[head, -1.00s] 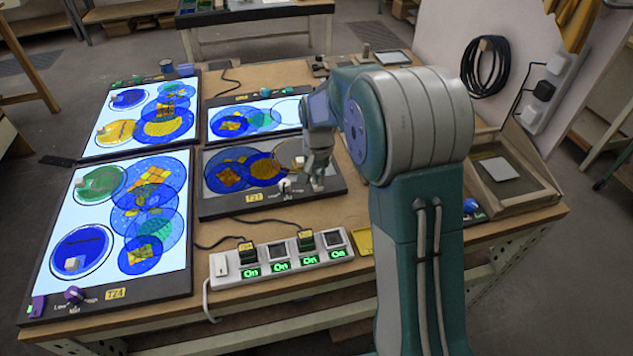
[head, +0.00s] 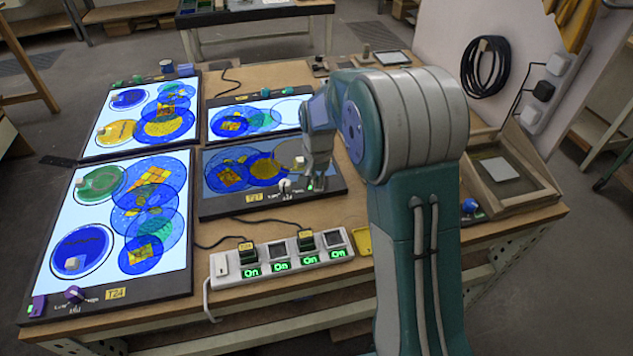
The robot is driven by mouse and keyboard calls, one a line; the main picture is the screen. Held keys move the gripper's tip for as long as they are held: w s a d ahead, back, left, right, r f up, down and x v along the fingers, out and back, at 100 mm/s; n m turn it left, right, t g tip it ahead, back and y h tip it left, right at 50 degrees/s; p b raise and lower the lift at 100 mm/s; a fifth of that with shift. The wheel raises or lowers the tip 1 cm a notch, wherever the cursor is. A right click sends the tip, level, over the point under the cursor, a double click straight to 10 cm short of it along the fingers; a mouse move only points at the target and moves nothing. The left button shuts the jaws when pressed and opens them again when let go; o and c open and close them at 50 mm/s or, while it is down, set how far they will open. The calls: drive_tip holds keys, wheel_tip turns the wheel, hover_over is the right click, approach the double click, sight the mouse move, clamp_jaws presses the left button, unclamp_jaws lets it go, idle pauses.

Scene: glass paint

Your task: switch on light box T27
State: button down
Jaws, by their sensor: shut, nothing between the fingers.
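Light box T27 (head: 212,184) lies in the middle of the bench, with its yellow label (head: 254,197) on the front edge. Its panel is dim blue-grey, much darker than the lit white boxes around it, and carries overlapping blue and amber glass discs. A white knob (head: 285,186) sits on its front strip. My gripper (head: 312,185) is shut and empty, pointing down at the right end of that strip. A small green glow shows at the fingertips. The fingers hide the spot beneath them, so I cannot tell whether they touch it.
Lit box T24 (head: 62,211) is at the front left, with another lit box (head: 112,105) behind it and a smaller one (head: 217,122) behind T27. A power strip (head: 228,279) with several "On" displays lies in front. A wooden tray (head: 513,199) stands right.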

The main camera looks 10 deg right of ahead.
drive_tip(key=shift+r, duration=3.45)
drive_tip(key=shift+s+r, duration=0.1)
drive_tip(key=s+r+n+t, duration=0.2)
drive_tip(key=s+r, duration=0.1)
drive_tip(key=s, duration=0.6)
drive_tip(key=s+r+n+t, duration=0.1)
drive_tip(key=s+r, duration=0.3)
drive_tip(key=s, duration=0.5)
drive_tip(key=s+r+n+t, duration=0.2)
drive_tip(key=s+r+n, duration=0.1)
drive_tip(key=s, duration=0.6)
drive_tip(key=shift+s+r+t, duration=0.25)
drive_tip(key=shift+r+t, duration=0.05)
drive_tip(key=shift+r, duration=0.25)
